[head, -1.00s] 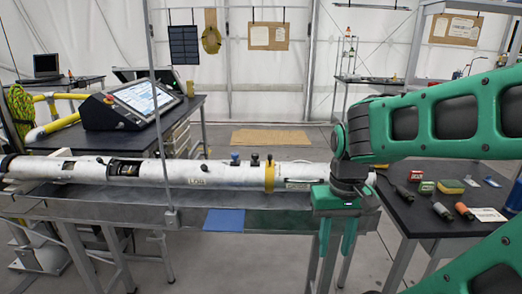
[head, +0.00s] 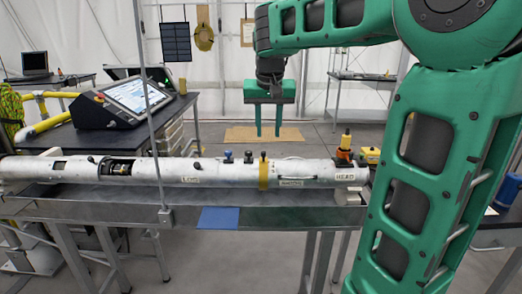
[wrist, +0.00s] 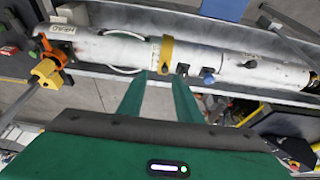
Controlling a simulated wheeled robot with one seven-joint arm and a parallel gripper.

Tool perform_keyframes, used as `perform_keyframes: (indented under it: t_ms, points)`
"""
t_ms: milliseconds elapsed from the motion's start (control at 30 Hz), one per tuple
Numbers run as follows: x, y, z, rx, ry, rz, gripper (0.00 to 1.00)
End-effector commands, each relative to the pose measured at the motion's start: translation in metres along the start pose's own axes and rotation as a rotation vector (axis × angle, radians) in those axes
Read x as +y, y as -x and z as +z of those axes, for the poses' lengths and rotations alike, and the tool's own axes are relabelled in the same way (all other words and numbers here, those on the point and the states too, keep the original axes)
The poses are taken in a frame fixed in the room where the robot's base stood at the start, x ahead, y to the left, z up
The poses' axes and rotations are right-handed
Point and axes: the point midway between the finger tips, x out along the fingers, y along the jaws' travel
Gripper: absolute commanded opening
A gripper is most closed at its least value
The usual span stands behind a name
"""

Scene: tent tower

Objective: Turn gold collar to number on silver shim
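The gold collar (head: 263,174) is a yellow band around the long white tube (head: 222,172), with a small dark knob on its upper side. In the wrist view the collar (wrist: 167,53) crosses the tube just beyond my fingertips. My gripper (head: 268,134) points down, with its tips above the collar in the head picture. In the wrist view my gripper (wrist: 157,82) has its two green fingers apart and nothing between them. The fingers look clear of the collar. I cannot pick out the silver shim or read a number on the collar.
The tube rests along a metal bench (head: 110,197) with a blue pad (head: 220,218). Dark and blue knobs (head: 228,156) rise left of the collar. An orange-and-yellow fitting (head: 345,146) stands at the right end. A thin upright pole (head: 150,100) stands before the tube.

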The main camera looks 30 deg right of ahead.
Motion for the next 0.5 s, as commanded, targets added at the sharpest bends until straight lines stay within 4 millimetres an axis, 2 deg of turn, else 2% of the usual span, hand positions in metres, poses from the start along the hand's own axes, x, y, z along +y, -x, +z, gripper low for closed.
perform_keyframes:
  t_ms: [100,233,500]
  points:
    - [-0.013,0.002,-0.013,0.019,-0.001,-0.007,0.32]
    - [-0.013,-0.007,-0.016,0.021,-0.004,-0.006,0.32]
    - [-0.012,-0.053,-0.016,0.018,-0.006,-0.005,0.32]
